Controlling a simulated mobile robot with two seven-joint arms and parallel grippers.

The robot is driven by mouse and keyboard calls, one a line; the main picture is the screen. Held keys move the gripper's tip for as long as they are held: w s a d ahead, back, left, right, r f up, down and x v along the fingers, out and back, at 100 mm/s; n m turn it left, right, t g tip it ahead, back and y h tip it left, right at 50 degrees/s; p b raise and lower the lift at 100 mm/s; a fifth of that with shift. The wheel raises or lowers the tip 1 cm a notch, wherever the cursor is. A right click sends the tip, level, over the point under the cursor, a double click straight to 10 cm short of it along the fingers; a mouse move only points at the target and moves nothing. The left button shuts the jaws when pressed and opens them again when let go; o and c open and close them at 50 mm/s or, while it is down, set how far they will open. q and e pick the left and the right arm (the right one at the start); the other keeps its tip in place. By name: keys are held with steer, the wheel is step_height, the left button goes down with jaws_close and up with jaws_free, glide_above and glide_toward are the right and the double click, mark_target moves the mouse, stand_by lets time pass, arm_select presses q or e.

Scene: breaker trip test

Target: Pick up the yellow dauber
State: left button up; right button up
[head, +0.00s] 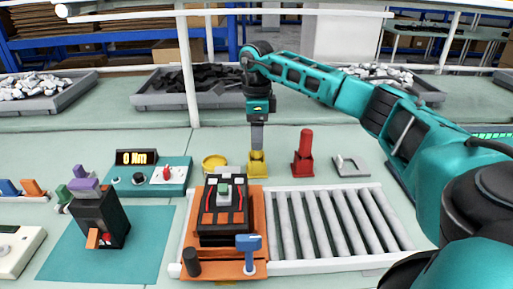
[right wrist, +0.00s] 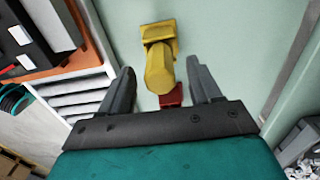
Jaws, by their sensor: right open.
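The yellow dauber (head: 257,157) stands upright in a yellow holder (head: 257,171) behind the roller section. My right gripper (head: 257,146) points down right over it, and the fingers hide part of the dauber in the head view. In the right wrist view, the yellow dauber (right wrist: 160,72) shows between the two spread fingers of the right gripper (right wrist: 164,76), with visible gaps on both sides. The right gripper is open and holds nothing. My left gripper is out of view.
A red dauber (head: 304,148) in a red holder stands just right of the yellow one. A round yellow dish (head: 214,162) is to its left. The breaker (head: 223,207) sits on an orange fixture in front. A torque meter box (head: 160,177) stands further left.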

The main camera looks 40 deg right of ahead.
steer(key=shift+f, duration=0.35)
steer(key=shift+c, duration=0.2)
steer(key=c, duration=1.1)
steer(key=shift+r, duration=0.15)
steer(key=shift+r, duration=0.65)
step_height(320, 180, up, 18)
steer(key=p, duration=0.3)
steer(key=shift+r+p, duration=0.25)
steer(key=shift+p, duration=0.15)
